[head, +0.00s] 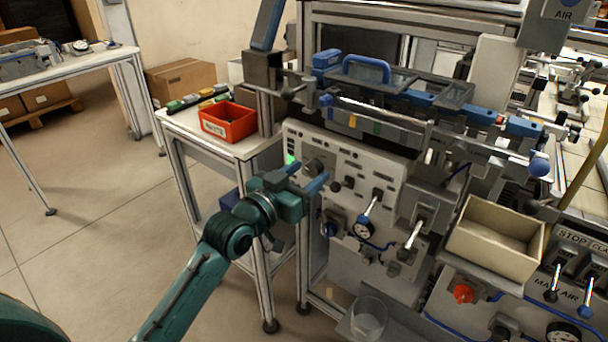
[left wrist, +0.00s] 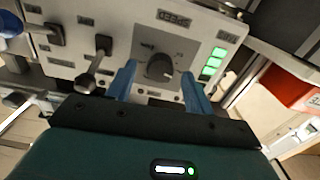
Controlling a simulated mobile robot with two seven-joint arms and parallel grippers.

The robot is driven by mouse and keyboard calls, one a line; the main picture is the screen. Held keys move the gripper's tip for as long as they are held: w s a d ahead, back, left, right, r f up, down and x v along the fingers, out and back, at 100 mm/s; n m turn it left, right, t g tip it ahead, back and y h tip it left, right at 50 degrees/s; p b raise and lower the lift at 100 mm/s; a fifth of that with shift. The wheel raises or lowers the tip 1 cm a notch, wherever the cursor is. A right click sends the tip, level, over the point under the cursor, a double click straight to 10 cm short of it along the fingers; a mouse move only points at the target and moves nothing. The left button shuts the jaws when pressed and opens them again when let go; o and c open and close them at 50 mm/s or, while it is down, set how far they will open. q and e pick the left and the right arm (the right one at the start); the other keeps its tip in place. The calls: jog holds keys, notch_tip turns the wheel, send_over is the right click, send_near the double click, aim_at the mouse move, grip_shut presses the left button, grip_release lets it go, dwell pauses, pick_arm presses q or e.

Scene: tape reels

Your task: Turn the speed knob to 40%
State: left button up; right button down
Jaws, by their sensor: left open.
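The speed knob (left wrist: 160,68) is a dark round knob on a light panel plate in the left wrist view, with a scale around it too blurred to read. It also shows in the head view (head: 313,166), just past my left fingertips. My left gripper (head: 307,174) is open in front of the panel. In the left wrist view its two blue fingers (left wrist: 159,84) stand on either side of the knob, with space between each finger and the knob. I cannot tell how deep the fingers reach. The knob's exact setting is unclear. My right gripper is not in view.
A red bin (head: 228,122) is on the side table at left. A beige open box (head: 466,255) and a clear cup (head: 368,318) are at right and below.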

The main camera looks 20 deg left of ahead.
pick_arm(q)
jog(key=shift+c, duration=0.4)
jog(key=c, duration=0.9)
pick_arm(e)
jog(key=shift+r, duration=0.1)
pick_arm(q)
jog(key=shift+m, duration=0.3)
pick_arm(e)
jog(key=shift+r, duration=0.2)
